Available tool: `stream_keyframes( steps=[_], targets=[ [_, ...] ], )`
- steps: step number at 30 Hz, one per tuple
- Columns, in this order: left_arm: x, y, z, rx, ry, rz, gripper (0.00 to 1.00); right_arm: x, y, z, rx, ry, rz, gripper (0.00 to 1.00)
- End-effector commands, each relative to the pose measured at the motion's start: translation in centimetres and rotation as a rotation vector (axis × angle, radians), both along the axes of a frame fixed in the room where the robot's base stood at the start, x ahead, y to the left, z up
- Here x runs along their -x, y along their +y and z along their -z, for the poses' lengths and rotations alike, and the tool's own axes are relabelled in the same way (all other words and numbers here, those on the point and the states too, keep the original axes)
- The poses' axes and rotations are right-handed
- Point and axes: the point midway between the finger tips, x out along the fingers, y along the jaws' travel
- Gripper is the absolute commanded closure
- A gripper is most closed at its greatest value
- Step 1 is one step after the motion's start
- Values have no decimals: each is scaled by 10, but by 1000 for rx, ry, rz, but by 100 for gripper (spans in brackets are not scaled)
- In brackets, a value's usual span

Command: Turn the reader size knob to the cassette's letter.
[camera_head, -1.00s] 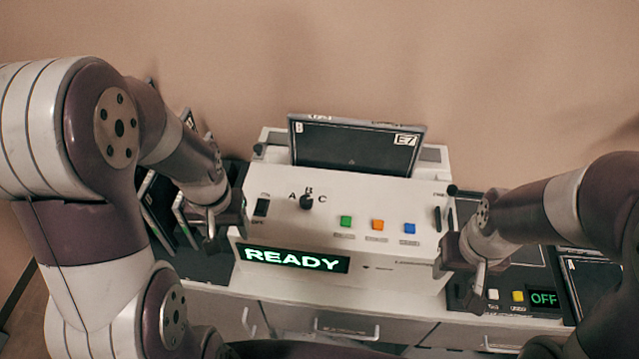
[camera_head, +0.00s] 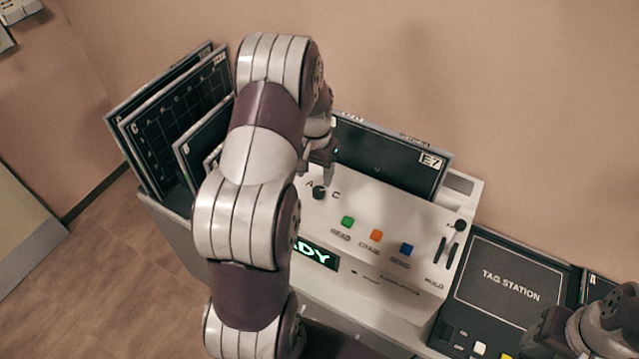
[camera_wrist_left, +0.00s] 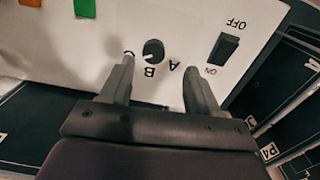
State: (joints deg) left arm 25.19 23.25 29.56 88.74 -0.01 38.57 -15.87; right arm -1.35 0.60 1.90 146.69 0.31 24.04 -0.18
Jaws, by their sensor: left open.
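The reader (camera_head: 400,265) is a pale console with a small black size knob (camera_head: 319,192). Letters A and C show beside the knob; my left gripper (camera_head: 322,168) hangs just behind it and hides B. In the left wrist view the knob (camera_wrist_left: 153,48) has a white mark on the side towards B.
Green (camera_head: 347,221), orange (camera_head: 376,235) and blue (camera_head: 406,248) buttons sit right of the knob. A power switch (camera_wrist_left: 223,50) is beside it. Several dark plates (camera_head: 180,120) stand in a rack at left. A tag station (camera_head: 510,285) is at right.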

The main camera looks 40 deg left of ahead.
Motion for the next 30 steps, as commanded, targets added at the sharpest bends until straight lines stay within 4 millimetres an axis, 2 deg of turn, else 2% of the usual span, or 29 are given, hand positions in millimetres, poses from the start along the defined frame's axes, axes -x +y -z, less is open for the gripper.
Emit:
stream_keyframes(
  steps=[4, 9, 18, 19, 21, 24, 30],
  targets=[
    [1, -1, 32, 1, 3, 1, 39, 0, 0, -11, 0, 0, 0, 49],
    [0, -1, 54, 0, 0, 0, 39, 0, 0, -15, 0, 0, 0, 49],
    [-1, -1, 60, -1, -2, 0, 39, 0, 0, -15, 0, 0, 0, 49],
    [-1, -1, 60, 0, -2, 0, 45, 0, 0, -15, 0, 0, 0, 49],
    [-1, -1, 59, 0, -2, 0, 68, 0, 0, -15, 0, 0, 0, 49],
    [-1, -1, 59, 0, -2, 0, 95, 0, 0, -15, 0, 0, 0, 49],
    [0, -1, 59, 0, -2, -5, 95, 0, 0, -14, 0, 0, 0, 49]
  ],
)
